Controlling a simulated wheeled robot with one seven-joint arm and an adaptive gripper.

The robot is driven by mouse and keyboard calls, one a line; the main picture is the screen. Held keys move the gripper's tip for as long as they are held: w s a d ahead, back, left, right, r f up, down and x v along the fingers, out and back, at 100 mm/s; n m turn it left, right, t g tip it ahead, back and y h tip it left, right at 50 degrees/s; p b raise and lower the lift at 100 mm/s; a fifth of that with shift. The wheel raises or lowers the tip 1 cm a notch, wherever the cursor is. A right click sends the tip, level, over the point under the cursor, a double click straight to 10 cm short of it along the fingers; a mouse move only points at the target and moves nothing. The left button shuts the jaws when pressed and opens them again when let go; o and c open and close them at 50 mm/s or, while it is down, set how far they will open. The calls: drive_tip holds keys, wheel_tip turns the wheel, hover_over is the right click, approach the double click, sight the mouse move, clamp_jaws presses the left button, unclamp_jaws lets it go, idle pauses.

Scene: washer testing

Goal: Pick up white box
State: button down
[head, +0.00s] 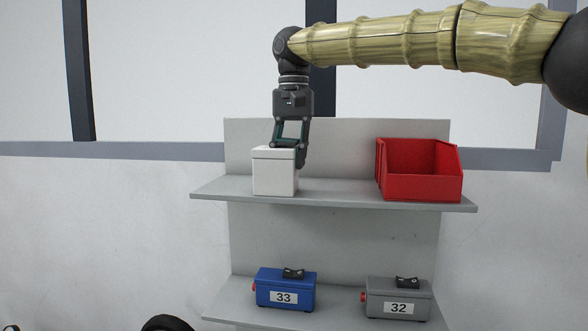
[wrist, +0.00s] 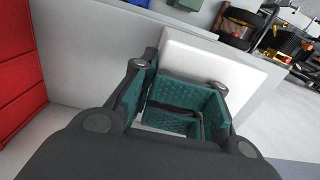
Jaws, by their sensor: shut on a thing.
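The white box (head: 274,174) sits upright at the left part of the upper shelf (head: 340,193). It also shows in the wrist view (wrist: 200,62), where its pale top lies beyond and between the fingers. My gripper (head: 288,157) reaches down from above at the box's top right side. One finger shows outside the box's right side, and the other is hidden in the head view. The gripper is shut on the white box. The box's base appears to be on the shelf, and I see no clear gap beneath it.
A red open bin (head: 420,172) stands on the right part of the same shelf. A blue case labelled 33 (head: 285,290) and a grey case labelled 32 (head: 398,299) stand on the lower shelf. The upper shelf is bare between box and bin.

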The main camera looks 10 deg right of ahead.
drive_tip(key=shift+s+a+r+b, duration=0.2)
drive_tip(key=shift+a+b, duration=0.3)
drive_tip(key=shift+b, duration=0.05)
drive_tip(key=s+a+r+b, duration=0.1)
drive_tip(key=s+a+b, duration=0.1)
drive_tip(key=s, duration=0.5)
drive_tip(key=s+a+r+b, duration=0.1)
drive_tip(key=s+b, duration=0.3)
drive_tip(key=s, duration=0.3)
drive_tip(key=shift+s+a+b, duration=0.35)
drive_tip(key=shift+s, duration=0.05)
drive_tip(key=shift+c, duration=2.2)
unclamp_jaws()
drive_tip(key=shift+w, duration=0.1)
